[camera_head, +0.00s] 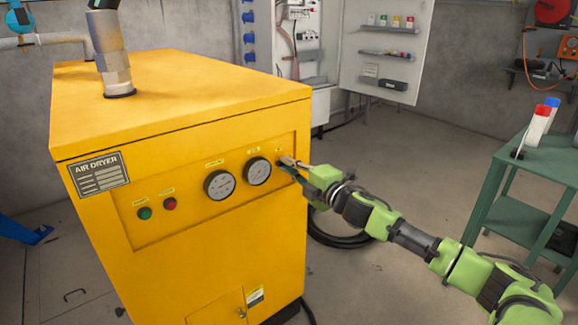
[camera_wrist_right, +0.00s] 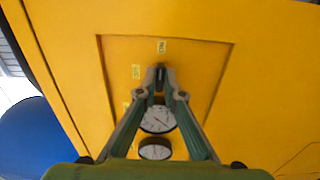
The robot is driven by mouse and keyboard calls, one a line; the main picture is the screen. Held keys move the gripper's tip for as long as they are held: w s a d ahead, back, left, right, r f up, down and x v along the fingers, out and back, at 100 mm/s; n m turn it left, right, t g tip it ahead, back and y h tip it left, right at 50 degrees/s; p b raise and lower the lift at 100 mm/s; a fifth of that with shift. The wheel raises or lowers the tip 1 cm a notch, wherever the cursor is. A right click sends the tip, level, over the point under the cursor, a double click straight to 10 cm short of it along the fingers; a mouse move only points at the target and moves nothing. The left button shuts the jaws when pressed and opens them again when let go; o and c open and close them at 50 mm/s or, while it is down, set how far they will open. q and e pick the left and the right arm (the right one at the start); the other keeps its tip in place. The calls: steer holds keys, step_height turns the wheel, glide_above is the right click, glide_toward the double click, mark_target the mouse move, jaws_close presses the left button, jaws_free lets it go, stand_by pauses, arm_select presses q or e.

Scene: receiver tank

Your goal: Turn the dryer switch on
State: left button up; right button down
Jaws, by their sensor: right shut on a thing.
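The yellow air dryer (camera_head: 180,180) stands on the left of the head view with a recessed front panel. The panel has a green button (camera_head: 145,213), a red button (camera_head: 170,203) and two round gauges. The dryer switch is a small dark knob at the panel's right end, and it shows between my fingertips in the right wrist view (camera_wrist_right: 160,77). My right gripper (camera_head: 288,164) reaches it from the right and is shut on it. The fingertips mostly hide the switch in the head view, and I cannot tell its turned position. My left gripper is not in view.
A pipe (camera_head: 112,60) rises from the dryer's top. A green table (camera_head: 510,175) with bottles stands at the right. An open electrical cabinet (camera_head: 385,50) is at the back. A black hose (camera_head: 335,238) lies on the floor behind my right arm.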

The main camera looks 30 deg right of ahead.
steer(key=c, duration=2.2)
jaws_free()
steer(key=shift+o, duration=0.2)
steer(key=shift+s, duration=0.15)
steer(key=s+d, duration=0.1)
steer(key=s, duration=1)
steer(key=shift+s, duration=0.35)
